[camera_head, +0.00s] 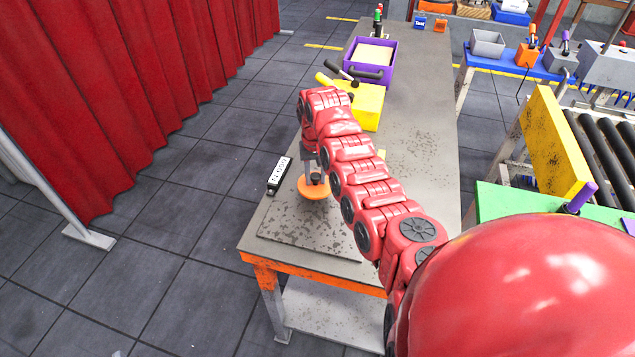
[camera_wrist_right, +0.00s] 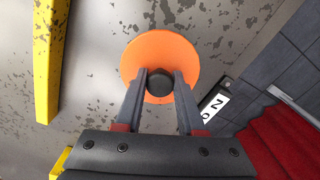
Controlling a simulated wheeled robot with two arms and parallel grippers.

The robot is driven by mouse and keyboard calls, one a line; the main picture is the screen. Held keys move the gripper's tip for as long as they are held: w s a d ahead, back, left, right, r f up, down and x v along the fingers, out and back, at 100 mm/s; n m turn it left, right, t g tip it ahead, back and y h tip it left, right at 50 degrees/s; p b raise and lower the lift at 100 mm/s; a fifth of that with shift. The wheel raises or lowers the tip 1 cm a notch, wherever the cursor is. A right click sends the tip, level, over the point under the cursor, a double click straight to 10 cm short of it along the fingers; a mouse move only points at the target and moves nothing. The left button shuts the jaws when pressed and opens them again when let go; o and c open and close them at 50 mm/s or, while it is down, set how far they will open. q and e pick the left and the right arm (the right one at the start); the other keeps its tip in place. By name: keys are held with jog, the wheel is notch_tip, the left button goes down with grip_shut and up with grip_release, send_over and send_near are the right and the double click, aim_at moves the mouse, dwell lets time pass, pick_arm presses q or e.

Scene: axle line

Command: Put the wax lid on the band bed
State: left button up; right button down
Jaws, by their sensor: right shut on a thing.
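An orange round lid (camera_head: 313,191) with a dark knob is over the near left part of the grey table (camera_head: 420,150). In the right wrist view the lid (camera_wrist_right: 160,42) faces the camera. My right gripper (camera_wrist_right: 160,84) is shut on the lid's dark knob. In the head view my right gripper (camera_head: 314,176) points down onto the lid, partly hidden by my red arm. I cannot tell whether the lid touches the table. No part is clearly recognisable as the band bed. My left gripper is not in view.
A black label block (camera_head: 278,174) lies left of the lid at the table edge. A yellow block (camera_head: 368,105) and a purple bin (camera_head: 388,70) stand farther back. A roller conveyor (camera_head: 608,150) with a yellow side is on the right. A red curtain (camera_head: 140,80) hangs left.

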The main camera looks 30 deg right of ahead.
aim_at(315, 184)
jog(key=shift+f, duration=0.35)
notch_tip(315, 184, down, 3)
jog(key=shift+f+p, duration=0.2)
jog(key=shift+p, duration=0.3)
jog(key=shift+w+f, duration=0.1)
jog(key=shift+f, duration=0.2)
jog(key=shift+f, duration=0.2)
jog(key=c, duration=0.5)
grip_release()
jog(key=shift+r, duration=0.1)
